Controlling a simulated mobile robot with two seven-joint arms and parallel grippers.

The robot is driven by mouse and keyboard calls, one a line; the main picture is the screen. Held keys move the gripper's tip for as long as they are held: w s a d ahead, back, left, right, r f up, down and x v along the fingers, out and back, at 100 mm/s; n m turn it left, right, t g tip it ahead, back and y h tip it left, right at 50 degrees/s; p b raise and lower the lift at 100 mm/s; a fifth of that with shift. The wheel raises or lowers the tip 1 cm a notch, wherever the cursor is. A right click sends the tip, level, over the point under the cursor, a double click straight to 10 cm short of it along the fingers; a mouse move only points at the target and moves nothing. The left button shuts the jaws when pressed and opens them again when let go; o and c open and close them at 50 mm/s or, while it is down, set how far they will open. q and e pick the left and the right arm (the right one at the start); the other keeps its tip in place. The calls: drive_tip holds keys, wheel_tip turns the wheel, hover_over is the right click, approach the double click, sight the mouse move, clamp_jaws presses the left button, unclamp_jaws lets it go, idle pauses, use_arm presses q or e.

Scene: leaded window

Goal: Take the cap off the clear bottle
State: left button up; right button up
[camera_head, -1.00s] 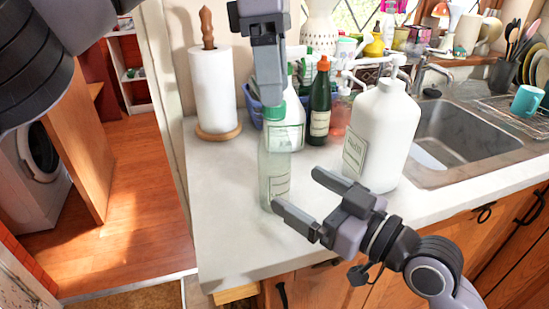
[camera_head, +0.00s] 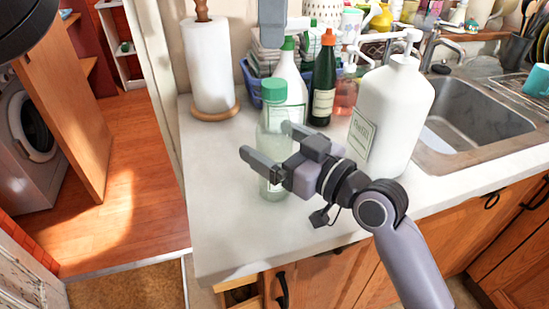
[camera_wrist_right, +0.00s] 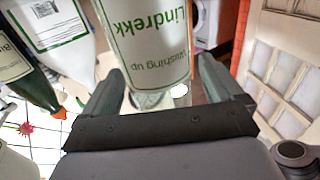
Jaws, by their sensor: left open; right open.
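The clear bottle (camera_head: 272,178) stands upright on the worktop with its green cap (camera_head: 273,89) on. My right gripper (camera_head: 263,143) is open at the bottle's body, below the cap. In the right wrist view its fingers (camera_wrist_right: 168,82) lie on either side of the labelled clear bottle (camera_wrist_right: 150,35); I cannot tell whether they touch it. My left gripper (camera_head: 271,40) shows only partly at the top edge, above and behind the cap, apart from it.
A large white refill jug (camera_head: 395,110) stands close to the right of the bottle. Behind are a white bottle with a green cap (camera_head: 291,95), a dark green bottle (camera_head: 323,85) and a paper towel roll (camera_head: 209,65). The worktop's front left (camera_head: 225,225) is clear.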

sight(275, 82)
clamp_jaws()
idle(0.3)
use_arm(q)
drive_tip(key=m, duration=0.4)
drive_tip(key=shift+m, duration=0.4)
drive_tip(key=m, duration=0.4)
drive_tip(key=shift+m, duration=0.3)
drive_tip(key=m, duration=0.4)
drive_tip(key=shift+m, duration=0.3)
drive_tip(key=m, duration=0.4)
drive_tip(key=shift+f, duration=4)
